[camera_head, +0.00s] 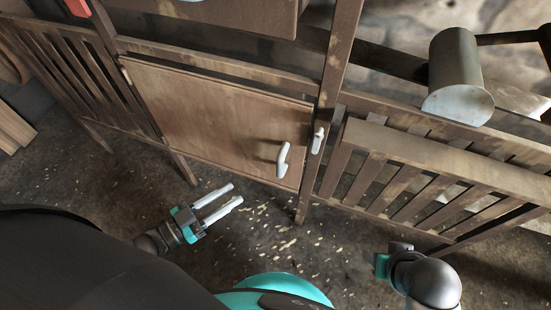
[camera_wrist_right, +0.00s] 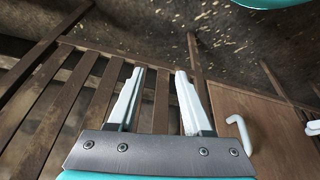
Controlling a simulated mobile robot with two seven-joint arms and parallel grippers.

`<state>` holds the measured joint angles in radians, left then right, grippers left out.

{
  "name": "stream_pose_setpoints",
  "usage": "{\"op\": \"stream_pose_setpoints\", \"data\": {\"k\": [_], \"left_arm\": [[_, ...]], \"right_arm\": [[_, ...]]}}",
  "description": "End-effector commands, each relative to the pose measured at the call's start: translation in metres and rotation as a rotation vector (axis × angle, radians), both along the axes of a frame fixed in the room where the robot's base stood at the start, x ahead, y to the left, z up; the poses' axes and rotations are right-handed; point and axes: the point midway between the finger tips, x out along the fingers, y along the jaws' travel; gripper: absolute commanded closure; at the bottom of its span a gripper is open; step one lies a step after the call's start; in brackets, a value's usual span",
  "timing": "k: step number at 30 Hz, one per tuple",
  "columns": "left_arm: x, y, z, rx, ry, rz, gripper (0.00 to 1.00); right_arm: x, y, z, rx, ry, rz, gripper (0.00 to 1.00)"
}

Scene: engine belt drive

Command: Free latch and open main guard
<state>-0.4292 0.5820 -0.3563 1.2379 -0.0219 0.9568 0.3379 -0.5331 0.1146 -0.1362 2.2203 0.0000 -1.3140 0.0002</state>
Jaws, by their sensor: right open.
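The main guard (camera_head: 215,110) is a brown wooden panel that looks closed in its frame. Its pale handle (camera_head: 283,160) stands at the lower right of the panel; a pale hooked part, which looks like this handle (camera_wrist_right: 238,133), shows in the right wrist view. A small pale latch (camera_head: 318,140) sits on the post just right of the panel. My left gripper (camera_head: 217,203) is open and empty, below and left of the handle, apart from it. My right gripper (camera_wrist_right: 158,98) is open and empty above wooden slats; its fingers hardly show in the head view.
A slatted wooden rail (camera_head: 400,185) runs right of the post, and another slatted section (camera_head: 75,75) stands left of the panel. A grey metal cylinder (camera_head: 455,70) is at the upper right. The floor in front is open, with pale chips scattered on it.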

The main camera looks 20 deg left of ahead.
Motion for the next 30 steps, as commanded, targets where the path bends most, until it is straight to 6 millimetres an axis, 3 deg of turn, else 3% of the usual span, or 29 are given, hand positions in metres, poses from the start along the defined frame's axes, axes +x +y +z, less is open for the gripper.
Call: {"op": "stream_pose_setpoints", "data": {"k": [7, 17, 20, 30], "left_arm": [[0.01, -0.011, 0.004, -0.019, -0.018, -0.018, 0.63], [0.065, -0.05, 0.004, -0.018, -0.022, -0.017, 0.63], [0.083, -0.063, 0.003, -0.018, -0.02, -0.016, 0.63], [0.109, -0.082, 0.003, -0.016, -0.016, -0.016, 0.63]], "right_arm": [[-0.001, 0.0, 0.01, 0.002, -0.011, -0.001, 0.5], [-0.003, 0.0, 0.041, 0.009, -0.059, -0.001, 0.5], [0.004, 0.008, 0.041, 0.032, -0.121, 0.014, 0.5], [0.027, 0.032, 0.036, 0.104, -0.288, 0.049, 0.5]]}}
